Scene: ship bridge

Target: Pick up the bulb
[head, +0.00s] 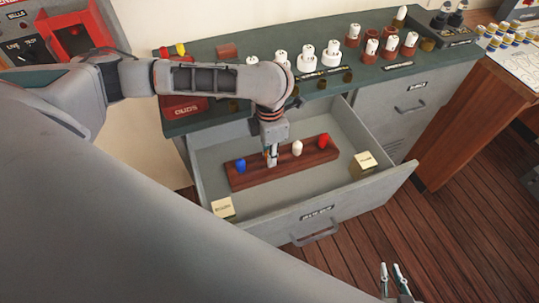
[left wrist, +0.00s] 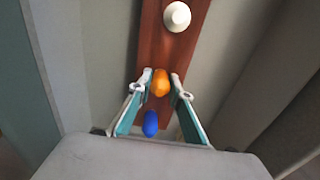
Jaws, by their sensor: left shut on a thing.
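In the open drawer (head: 345,203) a long wooden rack (head: 243,181) holds a row of bulbs. A blue bulb (head: 241,166), a white bulb (head: 297,148) and a red bulb (head: 323,140) stand upright in it. My left gripper (head: 271,158) reaches down to the rack between the blue and white bulbs. In the left wrist view the fingers (left wrist: 161,88) are shut on an orange bulb (left wrist: 161,82), one on each side. The blue bulb (left wrist: 151,124) and white bulb (left wrist: 177,16) also show there. My right gripper (head: 391,268) is open and empty, outside the drawer.
A small labelled block (head: 223,208) sits at the drawer's front left and another (head: 364,162) at its right. The green counter (head: 214,124) behind carries several white bulbs and brown sockets. The floor (head: 400,225) right of the drawer is clear.

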